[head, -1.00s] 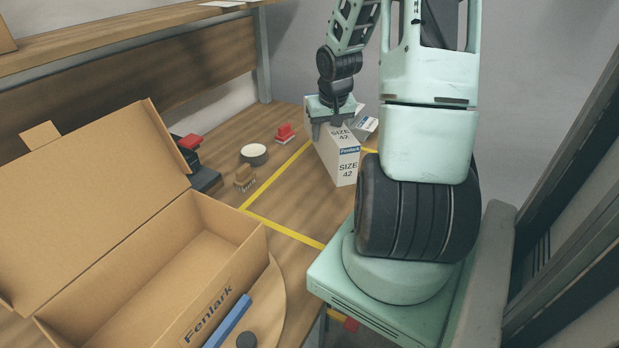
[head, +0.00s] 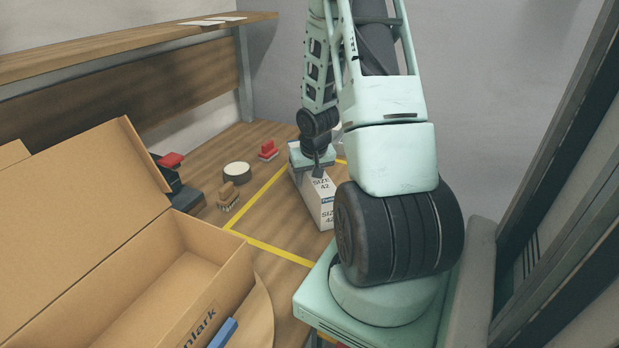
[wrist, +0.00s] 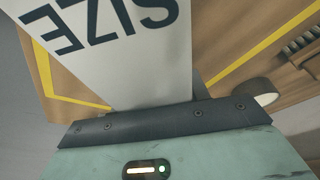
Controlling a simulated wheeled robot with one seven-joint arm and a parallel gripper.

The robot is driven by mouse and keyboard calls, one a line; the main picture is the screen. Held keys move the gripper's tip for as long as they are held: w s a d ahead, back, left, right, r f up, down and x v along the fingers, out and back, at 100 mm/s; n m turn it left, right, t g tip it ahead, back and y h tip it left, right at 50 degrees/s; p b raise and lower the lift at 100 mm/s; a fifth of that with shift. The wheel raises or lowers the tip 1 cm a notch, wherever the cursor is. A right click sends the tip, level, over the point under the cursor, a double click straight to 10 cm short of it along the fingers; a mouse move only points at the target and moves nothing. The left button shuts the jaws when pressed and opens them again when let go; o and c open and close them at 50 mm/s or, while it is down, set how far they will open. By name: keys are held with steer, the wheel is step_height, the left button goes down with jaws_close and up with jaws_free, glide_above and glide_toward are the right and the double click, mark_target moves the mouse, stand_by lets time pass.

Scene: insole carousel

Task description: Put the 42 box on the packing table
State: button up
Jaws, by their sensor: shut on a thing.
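The 42 box (head: 325,212) is a white carton marked "SIZE 42" with a blue label. In the head view it is at the table's right part, within the yellow-taped area. My gripper (head: 313,168) is shut on the top of the box from above. In the wrist view the box (wrist: 150,60) fills the upper middle, with "SIZE" upside down, against my gripper (wrist: 155,110). The wooden packing table (head: 275,215) lies beneath. Whether the box touches the tabletop is hard to tell.
A large open cardboard carton (head: 215,285) marked "Fenlark" stands at the front left. A tape roll (head: 237,172), a brush (head: 228,197), a red-handled stamp (head: 267,150) and a dark device with a red top (head: 172,160) lie left of the yellow tape (head: 265,247). A shelf (head: 130,50) runs behind.

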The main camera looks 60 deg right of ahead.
steer(key=shift+f, duration=0.1)
steer(key=o, duration=1.2)
steer(key=shift+c, duration=0.2)
steer(key=p+v, duration=0.3)
steer(key=v, duration=0.9)
steer(key=w+a+r+n+y, duration=0.1)
steer(key=w+a+r+n, duration=0.2)
steer(key=a, duration=1)
steer(key=w+a+r+n+y, duration=0.1)
steer(key=w+a+n, duration=0.25)
steer(key=a, duration=0.85)
steer(key=s+a+r+n+g, duration=0.1)
steer(key=s+a+n, duration=0.3)
steer(key=s+a, duration=0.4)
steer(key=s+a+r+n+g, duration=0.1)
steer(key=s+a+r+n, duration=0.2)
steer(key=a, duration=1)
steer(key=s+n, duration=0.2)
steer(key=s, duration=0.3)
steer(key=shift+a+y, duration=0.3)
steer(key=shift+a, duration=0.1)
